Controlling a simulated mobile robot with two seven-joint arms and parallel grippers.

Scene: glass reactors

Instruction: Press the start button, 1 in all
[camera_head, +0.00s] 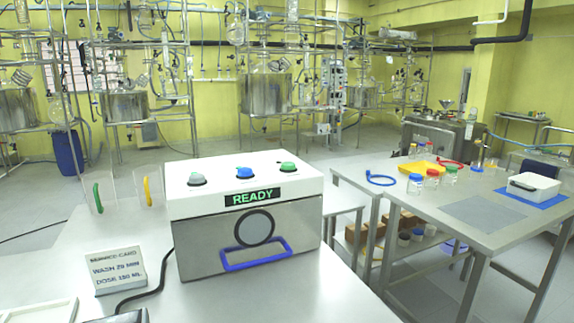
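A white and steel machine (247,235) stands on the near table, with a display (253,197) on its upper front reading READY in green. On its white top sit three round controls. No label is readable that tells which one is the start button. A round dark window and a blue rectangular handle (255,254) are on its front. Neither of my grippers is in view.
A service card (116,270) reading wash 20 min and a black cable lie left of the machine. Two clear jugs with green (97,197) and yellow (147,191) handles stand behind. A side table (485,216) holds jars and a white box. The near table's front right is clear.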

